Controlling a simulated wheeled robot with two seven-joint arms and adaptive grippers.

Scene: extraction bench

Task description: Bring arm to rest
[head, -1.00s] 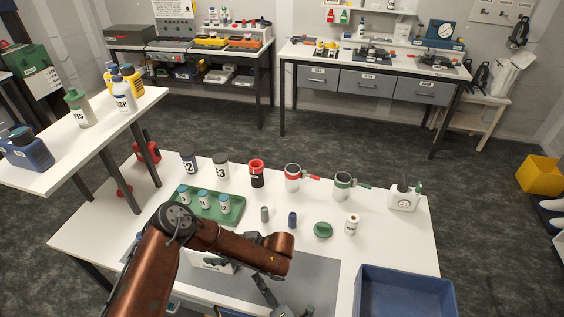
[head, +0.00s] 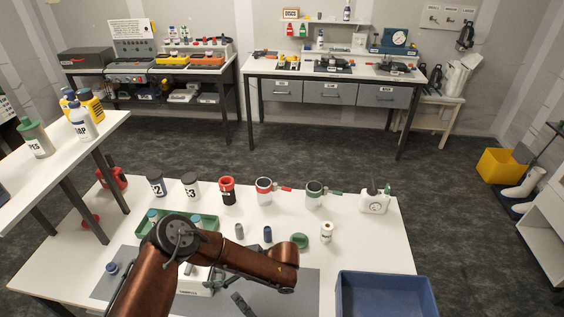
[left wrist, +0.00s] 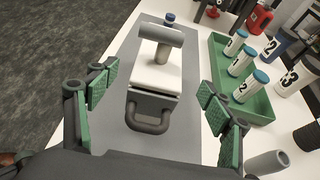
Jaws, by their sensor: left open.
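My left arm comes in from the left in the head view and reaches over the bench. Its gripper (head: 240,303) is mostly hidden below the wrist. In the left wrist view my left gripper (left wrist: 155,95) is open and empty, with green pads on its fingers. A white device (left wrist: 155,76) with a grey crosswise cylinder on top and a grey loop handle stands ahead between the fingers, not gripped. In the head view this device (head: 194,289) is partly covered by my arm. My right gripper is not identifiable.
A green tray (left wrist: 262,104) of white blue-capped bottles lies beside the device. A blue bin (head: 385,280) is at the right. A small raised table (head: 50,165) is at the left.

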